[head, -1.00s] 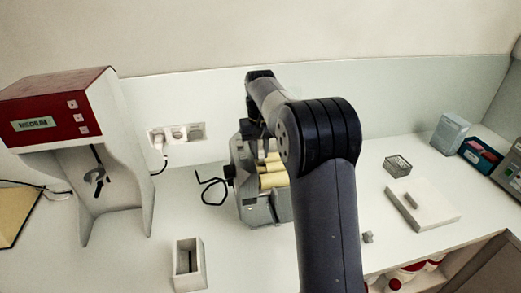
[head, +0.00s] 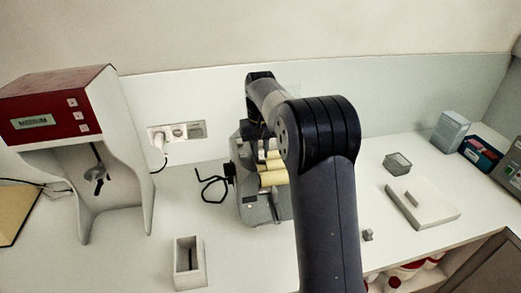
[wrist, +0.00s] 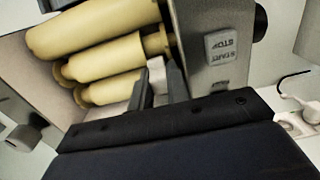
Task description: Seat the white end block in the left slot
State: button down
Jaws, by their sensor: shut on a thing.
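The mill (head: 254,207) stands on the counter in the head view, with cream rollers (head: 273,178) lying across it. In the wrist view the rollers (wrist: 110,48) fill the upper left, beside the mill's grey side wall (wrist: 207,45) with its STOP and START buttons. My gripper (wrist: 158,88) is shut on the white end block (wrist: 157,73). The block is between the fingers, close to the roller ends and the side wall. I cannot tell whether it touches the mill. The left slot cannot be made out. In the head view my arm covers part of the mill.
A red and white mixer (head: 63,110) stands at the left. An open pale box (head: 189,264) is at the front. A black crank (head: 213,187) sticks out left of the mill.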

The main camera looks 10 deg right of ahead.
jog(key=shift+f, duration=0.15)
dwell(0.6)
jog(key=c, duration=1.3)
grip_release()
jog(key=shift+d, duration=0.1)
jog(key=shift+r, duration=0.2)
notch_tip(320, 180, up, 9)
jog(key=shift+f+b, duration=0.1)
jog(key=shift+b, duration=0.35)
jog(key=shift+d+r, duration=0.1)
jog(key=shift+r, duration=0.75)
jog(key=shift+f, duration=0.1)
